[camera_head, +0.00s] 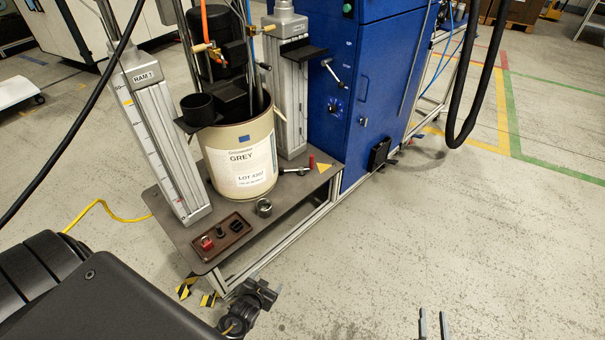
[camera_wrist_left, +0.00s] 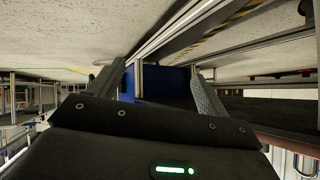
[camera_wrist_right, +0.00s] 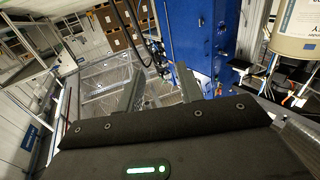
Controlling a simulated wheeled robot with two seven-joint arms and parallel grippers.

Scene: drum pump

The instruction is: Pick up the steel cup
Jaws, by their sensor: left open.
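The steel cup (camera_head: 264,207) is a small, short metal cup standing upright on the grey platform (camera_head: 290,212), near its front edge and right of the control box. My left gripper (camera_head: 255,290) is in front of and below the platform edge, apart from the cup. Its two fingers (camera_wrist_left: 160,85) are spread with nothing between them in the left wrist view; I cannot identify the cup surely there. My right gripper (camera_head: 433,325) is over the floor at the lower right, well away from the cup. Its fingers (camera_wrist_right: 160,90) are apart and empty.
The control box (camera_head: 221,237) with knobs is left of the cup. A small black-handled valve (camera_head: 297,171) and red cylinder lie behind. A blue cabinet (camera_head: 350,90) stands right. Floor at right is clear.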

